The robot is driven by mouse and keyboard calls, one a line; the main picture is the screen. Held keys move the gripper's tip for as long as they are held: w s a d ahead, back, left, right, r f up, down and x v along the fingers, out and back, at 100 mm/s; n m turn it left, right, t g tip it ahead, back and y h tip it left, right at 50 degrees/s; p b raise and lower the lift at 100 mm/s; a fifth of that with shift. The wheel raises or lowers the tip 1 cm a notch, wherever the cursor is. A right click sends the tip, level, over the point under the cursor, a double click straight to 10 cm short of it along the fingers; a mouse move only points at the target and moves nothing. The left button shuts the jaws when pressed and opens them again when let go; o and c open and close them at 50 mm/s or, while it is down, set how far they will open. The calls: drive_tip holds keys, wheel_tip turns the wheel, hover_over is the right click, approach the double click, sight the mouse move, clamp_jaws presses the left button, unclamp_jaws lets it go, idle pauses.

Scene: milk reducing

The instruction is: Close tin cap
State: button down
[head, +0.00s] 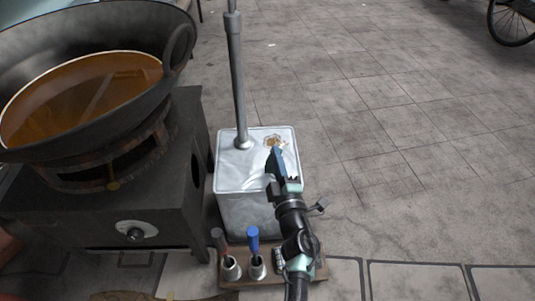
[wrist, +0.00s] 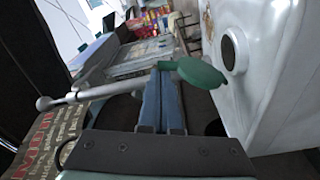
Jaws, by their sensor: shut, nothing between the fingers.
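The tin (head: 257,210) is a pale metal box standing on the floor beside the stove; its side of white metal fills the right of the wrist view (wrist: 280,85). A round dark opening (wrist: 232,52) with a pale rim shows on it. The green cap (wrist: 198,74) stands open beside this opening, its edge close to the tin. My gripper (head: 274,152) is over the right part of the tin's top. Its blue fingers (wrist: 160,75) are together and empty, with their tips beside the cap; I cannot tell whether they touch it. The cap is hidden in the head view.
A grey pipe (head: 237,80) rises from the tin's top, left of my gripper. A black stove (head: 130,215) with a large pan of brown liquid (head: 85,90) stands at left. A board with tool holders (head: 243,278) lies in front. Paved floor (head: 400,130) at right is clear.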

drive_tip(key=d+m, duration=0.1)
drive_tip(key=d+f+m, duration=0.1)
drive_tip(key=m, duration=0.1)
drive_tip(key=d+m, duration=0.1)
drive_tip(key=m, duration=0.1)
drive_tip(key=shift+f+t, duration=0.3)
drive_tip(key=shift+f, duration=0.05)
drive_tip(key=f+m+b, duration=0.1)
drive_tip(key=m, duration=0.1)
drive_tip(key=d+f+m, duration=0.1)
drive_tip(key=m, duration=0.1)
drive_tip(key=shift+d+h+b, duration=0.15)
drive_tip(key=shift+h+b, duration=0.2)
drive_tip(key=shift+h, duration=0.05)
drive_tip(key=shift+d+f+m+t+h+b, duration=0.25)
drive_tip(key=shift+f+m, duration=0.2)
drive_tip(key=shift+m, duration=0.4)
drive_tip(key=shift+d+f+m+t+h+b, duration=0.15)
drive_tip(key=shift+f+m+b, duration=0.25)
drive_tip(key=shift+m, duration=0.45)
drive_tip(key=shift+s+f, duration=0.1)
